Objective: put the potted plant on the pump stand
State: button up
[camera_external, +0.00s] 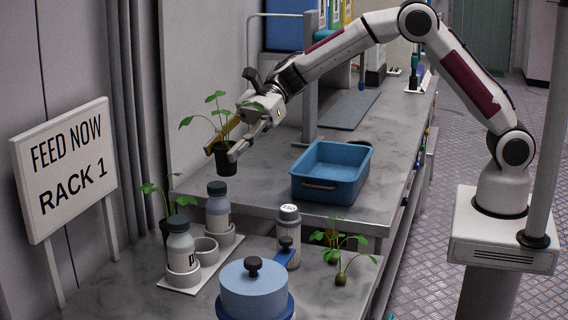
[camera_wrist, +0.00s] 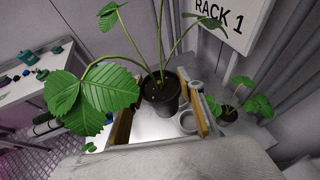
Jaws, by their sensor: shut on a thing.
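My gripper (camera_external: 228,150) is shut on the black pot of a potted plant (camera_external: 227,160), with long stems and broad green leaves. The pot is upright and held in the air above the near bench. In the wrist view the potted plant (camera_wrist: 160,97) sits between the two tan finger pads of my gripper (camera_wrist: 160,118). Below it is a white stand (camera_external: 206,272) with ring cups; bottles stand in two of them and the middle cup (camera_external: 206,250) is empty. I cannot tell for certain which thing is the pump stand.
A second potted plant (camera_external: 166,226) stands behind the white stand. A blue tub (camera_external: 331,172) sits on the raised bench to the right. A blue lidded pot (camera_external: 254,290), a labelled bottle (camera_external: 289,238) and small seedlings (camera_external: 340,262) stand in front. A sign (camera_external: 66,168) stands at left.

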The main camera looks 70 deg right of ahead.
aim_at(221, 160)
jog(key=shift+n+g, duration=0.6)
jog(key=shift+g, duration=0.1)
jog(key=a, duration=0.2)
jog(key=s+a, duration=0.1)
jog(key=a, duration=0.1)
jog(key=s+a, duration=0.1)
jog(key=a, duration=0.2)
jog(key=shift+s, duration=0.15)
notch_tip(221, 160, down, 12)
jog(key=shift+f, duration=0.25)
notch_tip(221, 160, down, 6)
jog(key=shift+d+f, duration=0.1)
jog(key=shift+f, duration=0.05)
jog(key=shift+f, duration=1.75)
jog(key=shift+f, duration=0.15)
jog(key=o, duration=1.1)
